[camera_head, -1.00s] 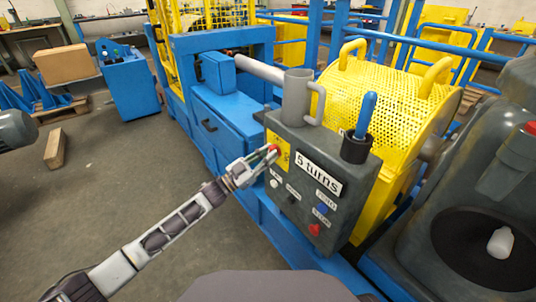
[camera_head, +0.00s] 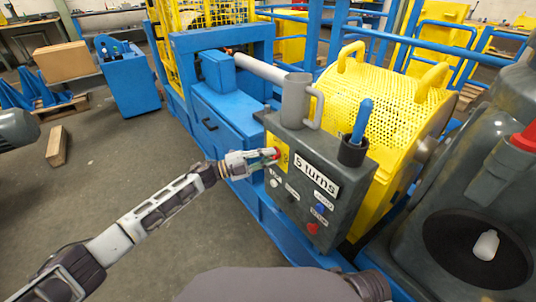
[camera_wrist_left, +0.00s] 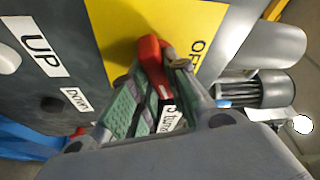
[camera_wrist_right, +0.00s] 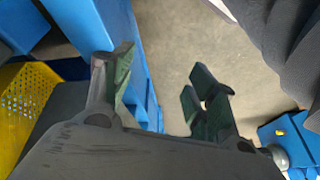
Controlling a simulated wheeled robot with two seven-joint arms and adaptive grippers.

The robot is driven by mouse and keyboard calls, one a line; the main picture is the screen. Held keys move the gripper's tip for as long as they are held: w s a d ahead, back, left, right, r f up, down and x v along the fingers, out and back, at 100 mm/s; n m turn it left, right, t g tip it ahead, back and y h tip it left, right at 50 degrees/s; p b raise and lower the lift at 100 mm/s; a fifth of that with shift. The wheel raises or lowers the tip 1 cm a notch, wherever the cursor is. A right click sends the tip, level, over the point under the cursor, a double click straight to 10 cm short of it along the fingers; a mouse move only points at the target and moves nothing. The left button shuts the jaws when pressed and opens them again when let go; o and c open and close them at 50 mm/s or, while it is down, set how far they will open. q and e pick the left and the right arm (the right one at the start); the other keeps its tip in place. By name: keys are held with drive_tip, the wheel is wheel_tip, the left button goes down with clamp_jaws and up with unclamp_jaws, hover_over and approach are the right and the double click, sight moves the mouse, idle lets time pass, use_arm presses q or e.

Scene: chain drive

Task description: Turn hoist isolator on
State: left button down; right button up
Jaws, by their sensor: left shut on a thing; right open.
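The hoist isolator is a red handle (camera_wrist_left: 151,65) on a yellow plate (camera_wrist_left: 190,28) at the upper left of the grey control box (camera_head: 340,215). My left gripper (camera_head: 268,155) is at the plate. In the left wrist view its green-padded fingers (camera_wrist_left: 150,95) are shut on the red handle. Part of the plate's lettering is hidden; "OF" shows beside the handle. My right gripper (camera_wrist_right: 160,85) is open and empty in the right wrist view, with floor and blue frame beyond its fingers. I cannot make it out in the head view.
The box carries UP (camera_wrist_left: 42,50) and DOWN (camera_wrist_left: 75,99) labels, a "5 turns" label (camera_head: 316,176), a blue button (camera_head: 320,209) and a red button (camera_head: 312,229). A grey mug (camera_head: 296,100) and a cup with a blue handle (camera_head: 354,148) stand on top. A yellow perforated guard (camera_head: 375,95) is behind.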

use_arm(q)
drive_tip(key=shift+f+m+g+y+p, duration=0.1)
drive_tip(key=shift+m+g+y+p, duration=0.25)
drive_tip(key=shift+m, duration=0.75)
drive_tip(key=shift+m+g+y+p, duration=0.15)
drive_tip(key=shift+m+y+p, duration=0.3)
drive_tip(key=shift+m, duration=0.65)
use_arm(e)
drive_tip(key=shift+s+d+r+g+h, duration=0.2)
drive_tip(key=shift+d+r+g+h, duration=0.1)
drive_tip(key=shift+d+r+g, duration=0.2)
drive_tip(key=shift+f, duration=0.15)
use_arm(q)
drive_tip(key=c, duration=1.4)
unclamp_jaws()
drive_tip(key=shift+v, duration=6.05)
